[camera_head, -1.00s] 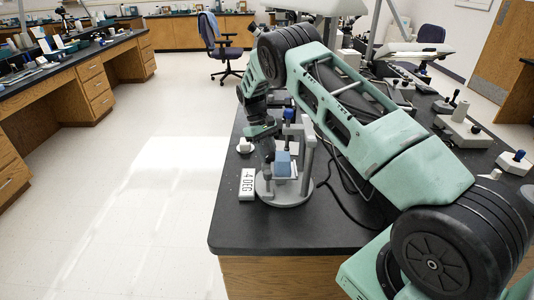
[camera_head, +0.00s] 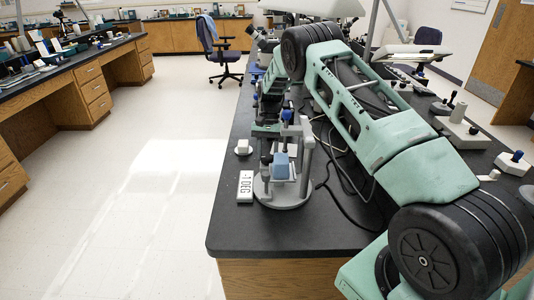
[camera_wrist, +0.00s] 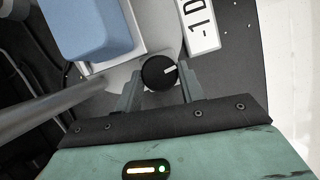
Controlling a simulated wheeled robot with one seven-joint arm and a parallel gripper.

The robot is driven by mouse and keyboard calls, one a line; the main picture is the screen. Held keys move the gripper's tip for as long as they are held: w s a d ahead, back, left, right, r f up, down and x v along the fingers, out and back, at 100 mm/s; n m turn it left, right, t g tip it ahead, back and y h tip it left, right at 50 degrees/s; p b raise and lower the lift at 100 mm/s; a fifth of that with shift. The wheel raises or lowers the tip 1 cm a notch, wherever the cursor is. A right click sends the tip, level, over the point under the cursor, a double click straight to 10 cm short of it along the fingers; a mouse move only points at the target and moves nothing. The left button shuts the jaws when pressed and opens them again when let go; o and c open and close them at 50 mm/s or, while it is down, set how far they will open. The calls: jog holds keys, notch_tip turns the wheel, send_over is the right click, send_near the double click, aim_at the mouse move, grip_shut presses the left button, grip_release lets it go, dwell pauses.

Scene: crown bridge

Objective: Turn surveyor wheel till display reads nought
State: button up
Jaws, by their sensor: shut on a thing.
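The surveyor wheel shows in the wrist view as a round black knob (camera_wrist: 157,72) with a white mark on its top. My gripper (camera_wrist: 160,84) has one grey finger on each side of the knob and is shut on it. The display (camera_head: 245,187) is a white block left of the device and reads "-1 DEG"; in the wrist view, "-1 D" shows and the rest is cut off (camera_wrist: 199,20). The device has a round grey base (camera_head: 290,201), upright posts and a blue block (camera_head: 281,165). In the head view the fingertips are hard to make out.
The device stands on a black bench top (camera_head: 226,220) near its front left edge. A small white knobbed piece (camera_head: 243,148) sits left and behind. Black cables (camera_head: 340,201) lie to the right. A grey rod (camera_wrist: 50,103) crosses the left of the wrist view.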

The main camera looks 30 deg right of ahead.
jog(key=shift+m+t, duration=0.3)
jog(key=shift+m, duration=0.4)
jog(key=o, duration=1)
jog(key=shift+c, duration=0.2)
jog(key=b+v, duration=0.1)
jog(key=v, duration=1.6)
jog(key=shift+d+r, duration=0.2)
jog(key=shift+d, duration=0.2)
